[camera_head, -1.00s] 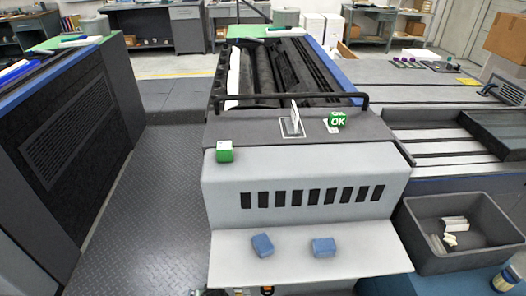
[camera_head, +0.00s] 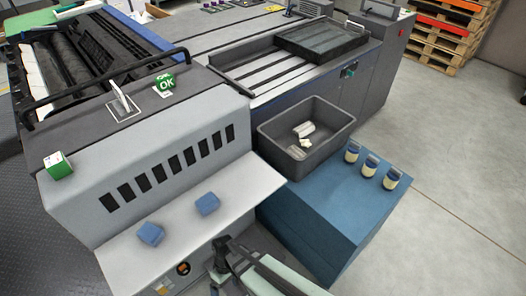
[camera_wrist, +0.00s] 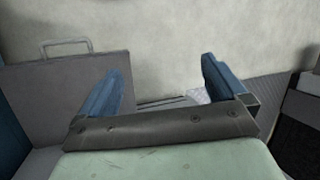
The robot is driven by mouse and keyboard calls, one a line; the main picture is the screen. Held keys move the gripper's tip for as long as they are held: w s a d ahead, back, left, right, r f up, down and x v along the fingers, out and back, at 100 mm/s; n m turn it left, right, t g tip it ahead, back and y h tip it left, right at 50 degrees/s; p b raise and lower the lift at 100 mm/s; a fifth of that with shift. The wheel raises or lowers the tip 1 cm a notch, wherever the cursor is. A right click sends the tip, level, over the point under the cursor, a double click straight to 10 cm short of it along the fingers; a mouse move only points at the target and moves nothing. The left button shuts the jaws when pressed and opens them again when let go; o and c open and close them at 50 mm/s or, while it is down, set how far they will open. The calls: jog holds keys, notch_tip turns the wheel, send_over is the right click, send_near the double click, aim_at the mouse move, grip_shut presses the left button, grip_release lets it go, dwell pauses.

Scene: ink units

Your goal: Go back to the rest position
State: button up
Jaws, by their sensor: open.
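My gripper (camera_wrist: 160,88) shows in the wrist view with its two blue fingers wide apart and nothing between them. In the head view, part of my arm shows at the bottom edge, in front of the press's pale shelf and beside the blue cabinet. I cannot make out the fingers there. Two blue blocks, one on the left (camera_head: 151,234) and one on the right (camera_head: 207,204), lie apart on the pale shelf (camera_head: 245,187). My arm is clear of both in the picture.
A grey bin (camera_head: 267,140) holds several pale pieces. Three jars (camera_head: 369,167) stand on the blue cabinet (camera_head: 318,205). A green OK cube (camera_head: 166,82) and a green-and-white cube (camera_head: 58,166) rest on the press. Open floor (camera_head: 450,200) lies at the right.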

jog(key=s+d+r+g, duration=0.2)
jog(key=d+r, duration=0.1)
jog(key=d, duration=0.5)
jog(key=s+d+r+g, duration=0.1)
jog(key=d+r+g, duration=0.2)
jog(key=d, duration=0.5)
jog(key=s+d+f+m+t, duration=0.1)
jog(key=d+f+m, duration=0.3)
jog(key=d, duration=0.4)
jog(key=s+d+f+m+t, duration=0.1)
jog(key=d+f+m+t, duration=0.1)
jog(key=d+f+m, duration=0.2)
jog(key=d+m, duration=0.2)
jog(key=d, duration=0.2)
jog(key=shift+d+f+m, duration=0.15)
jog(key=shift+f+m, duration=0.25)
